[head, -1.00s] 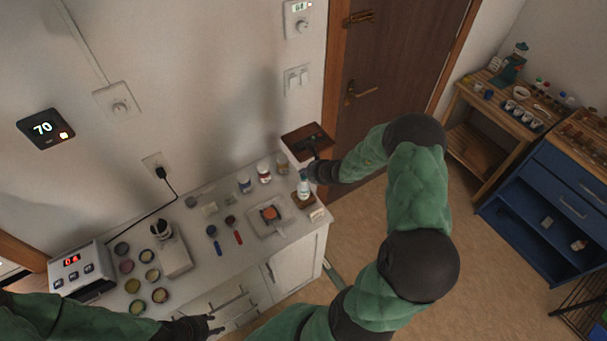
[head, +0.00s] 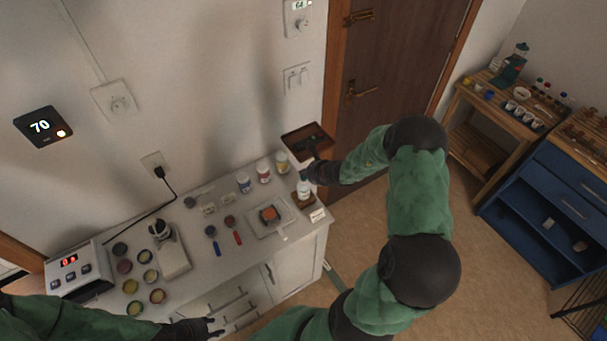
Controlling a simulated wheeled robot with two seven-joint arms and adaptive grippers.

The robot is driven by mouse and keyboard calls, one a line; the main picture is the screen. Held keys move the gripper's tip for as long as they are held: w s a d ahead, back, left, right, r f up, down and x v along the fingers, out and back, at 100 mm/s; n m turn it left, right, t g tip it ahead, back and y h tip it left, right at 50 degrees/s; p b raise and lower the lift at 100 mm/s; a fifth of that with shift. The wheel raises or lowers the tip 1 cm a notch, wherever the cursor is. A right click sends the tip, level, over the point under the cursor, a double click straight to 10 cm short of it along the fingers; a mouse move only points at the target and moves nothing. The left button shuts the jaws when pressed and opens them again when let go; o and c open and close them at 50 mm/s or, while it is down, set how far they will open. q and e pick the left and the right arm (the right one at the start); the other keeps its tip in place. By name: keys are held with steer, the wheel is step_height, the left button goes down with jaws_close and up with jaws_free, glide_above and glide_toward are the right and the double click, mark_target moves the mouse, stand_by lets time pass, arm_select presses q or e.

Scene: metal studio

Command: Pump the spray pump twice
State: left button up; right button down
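The spray pump bottle (head: 304,189), white with a blue-green label, stands upright on a small brown block (head: 306,202) near the right end of the white counter. My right gripper (head: 311,165) is at the bottle's top, coming in from the right. It hides the pump head. Whether its fingers are open or shut, and whether they touch the pump, I cannot tell. My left gripper (head: 216,328) is low in front of the drawers, away from the bottle, with its fingers apart and empty.
Jars (head: 264,173) stand behind the bottle. A tray with an orange item (head: 269,215) and two scoops (head: 233,230) lie to its left. A dark brown tray (head: 307,137) is beyond it, near the door. Several round tins (head: 133,286) and a display box (head: 77,273) fill the counter's left end.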

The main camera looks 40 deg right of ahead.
mark_target(305, 178)
steer(key=shift+s+a+f, duration=0.2)
steer(key=shift+f, duration=0.05)
steer(key=shift+r, duration=0.1)
steer(key=shift+w+d+r+p, duration=0.1)
steer(key=shift+r+p, duration=0.75)
steer(key=shift+r, duration=0.8)
steer(key=shift+w+d+r+p, duration=0.1)
steer(key=shift+r+p, duration=0.75)
steer(key=shift+r, duration=0.75)
